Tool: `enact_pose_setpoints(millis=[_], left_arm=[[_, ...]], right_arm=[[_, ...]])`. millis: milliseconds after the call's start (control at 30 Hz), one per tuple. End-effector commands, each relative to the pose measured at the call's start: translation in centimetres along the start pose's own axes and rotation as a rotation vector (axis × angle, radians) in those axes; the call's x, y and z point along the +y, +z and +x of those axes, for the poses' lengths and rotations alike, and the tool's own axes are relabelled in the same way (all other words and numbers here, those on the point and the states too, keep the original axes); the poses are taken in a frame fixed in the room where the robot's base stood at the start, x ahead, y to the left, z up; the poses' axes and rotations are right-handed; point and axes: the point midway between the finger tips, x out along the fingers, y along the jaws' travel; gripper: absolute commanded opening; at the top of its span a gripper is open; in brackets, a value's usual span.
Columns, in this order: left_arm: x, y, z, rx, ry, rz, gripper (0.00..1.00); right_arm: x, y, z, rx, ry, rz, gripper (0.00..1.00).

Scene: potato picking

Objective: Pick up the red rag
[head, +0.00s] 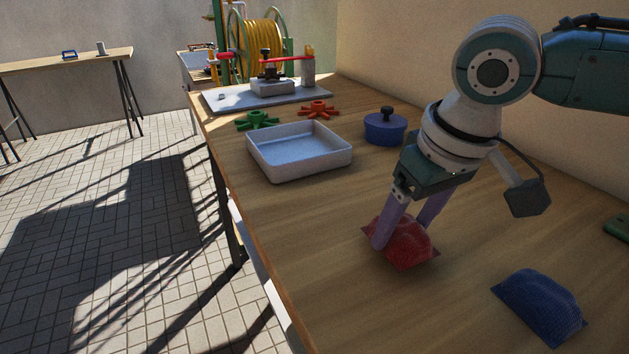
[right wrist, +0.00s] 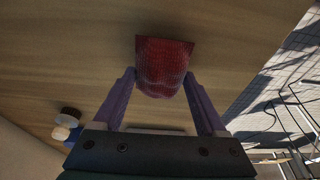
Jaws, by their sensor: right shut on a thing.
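The red rag (head: 408,244) is a bunched cloth on the wooden table, near the middle of the table in the head view. My right gripper (head: 396,238) reaches down to it with its purple fingers on either side of the bunched part. The fingers are shut on the rag. In the right wrist view the rag (right wrist: 163,68) shows between and beyond the fingertips (right wrist: 163,85). Whether the rag is clear of the table cannot be told. My left gripper is not in view.
A blue cloth (head: 541,305) lies to the right and nearer. A white tray (head: 300,174), a blue lidded pot (head: 385,129), and green (head: 257,119) and red (head: 318,109) star-shaped pieces stand farther back. A green object (head: 617,229) is at the right edge. Bare table surrounds the rag.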

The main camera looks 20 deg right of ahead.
Motion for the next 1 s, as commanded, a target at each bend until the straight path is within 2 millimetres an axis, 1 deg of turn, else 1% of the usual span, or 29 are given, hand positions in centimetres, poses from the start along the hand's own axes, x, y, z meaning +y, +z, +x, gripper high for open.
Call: enact_pose_setpoints(millis=[33, 167, 300, 400, 533, 600, 733, 833, 1000], left_arm=[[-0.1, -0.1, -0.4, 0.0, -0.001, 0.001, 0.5], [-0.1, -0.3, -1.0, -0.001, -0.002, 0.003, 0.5], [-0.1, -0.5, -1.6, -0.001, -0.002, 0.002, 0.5], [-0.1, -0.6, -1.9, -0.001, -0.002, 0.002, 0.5], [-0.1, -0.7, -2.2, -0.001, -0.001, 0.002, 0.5], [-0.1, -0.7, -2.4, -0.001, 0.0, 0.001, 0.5], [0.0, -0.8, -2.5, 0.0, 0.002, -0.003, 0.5], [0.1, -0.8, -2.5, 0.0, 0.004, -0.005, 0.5], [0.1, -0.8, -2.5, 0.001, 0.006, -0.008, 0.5]], right_arm=[[0.0, -0.4, -1.1, 0.004, 0.0, -0.001, 0.21], [0.0, -1.3, -4.4, 0.007, 0.0, -0.001, 0.21], [0.0, -2.6, -8.7, 0.009, -0.001, -0.002, 0.21], [0.0, -3.3, -11.5, 0.008, -0.001, -0.001, 0.21], [0.0, -4.1, -14.4, 0.006, -0.001, 0.0, 0.21], [0.0, -4.4, -15.6, 0.005, -0.001, 0.0, 0.21], [0.0, -4.7, -16.9, 0.003, -0.001, 0.0, 0.21], [0.0, -4.8, -17.4, 0.001, -0.001, 0.0, 0.21], [0.0, -4.8, -17.4, 0.001, -0.001, 0.0, 0.21]])
